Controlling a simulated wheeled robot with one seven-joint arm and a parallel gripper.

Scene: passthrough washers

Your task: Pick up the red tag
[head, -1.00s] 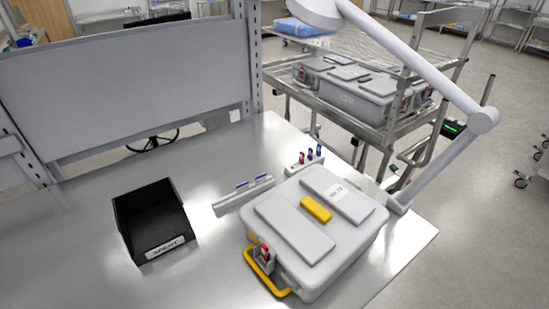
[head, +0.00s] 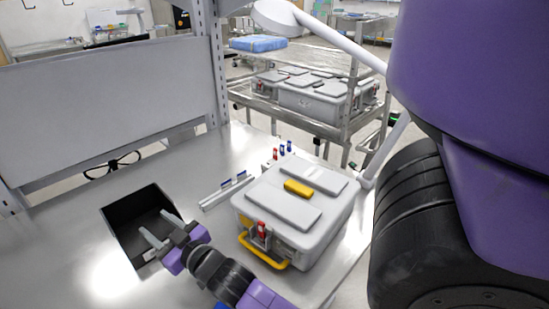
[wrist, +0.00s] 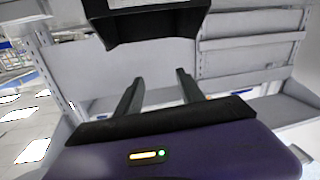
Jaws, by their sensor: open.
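A red tag (head: 276,154) stands beside blue tags (head: 286,147) in a small light holder behind the grey case (head: 325,215). Another red tag-like piece (head: 262,229) sits at the latch on the case's front, above the yellow handle. My gripper (head: 161,227) is open, its two grey fingers apart over the black bin's front area, well left of the case. In the wrist view the fingers (wrist: 158,80) are spread with nothing between them. No red tag can be made out in the wrist view.
A black bin (head: 118,222) stands on the left of the metal bench and also shows in the wrist view (wrist: 150,28). A grey rail with blue pieces (head: 224,192) lies left of the case. A white lamp arm rises behind the case. A cart with cases (head: 310,98) stands beyond.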

